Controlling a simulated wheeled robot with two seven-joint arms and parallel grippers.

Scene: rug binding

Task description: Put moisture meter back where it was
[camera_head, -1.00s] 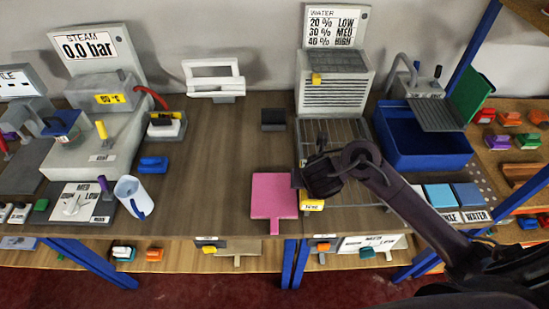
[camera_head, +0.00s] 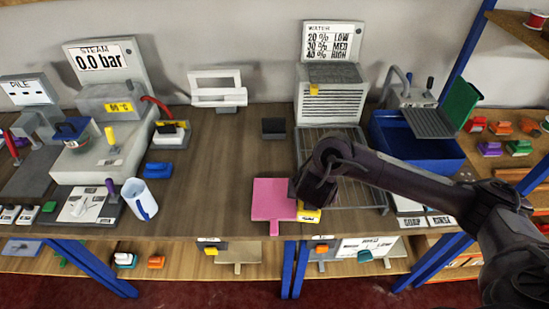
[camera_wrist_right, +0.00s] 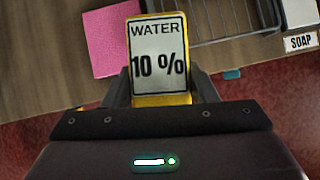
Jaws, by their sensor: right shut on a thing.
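The moisture meter (camera_wrist_right: 157,58) is a yellow-edged block whose white face reads "WATER 10 %" in the right wrist view. My right gripper (camera_wrist_right: 160,93) is shut on its lower end. In the head view, my right gripper (camera_head: 312,200) is at the bench's front edge, just right of the pink board. It covers most of the meter there; only a yellow and white edge (camera_head: 309,215) shows below it. I cannot tell whether the meter touches anything under it. My left gripper is not in view.
A pink board (camera_head: 268,199) lies left of my right gripper. A blue basin (camera_head: 415,152) is at the right.

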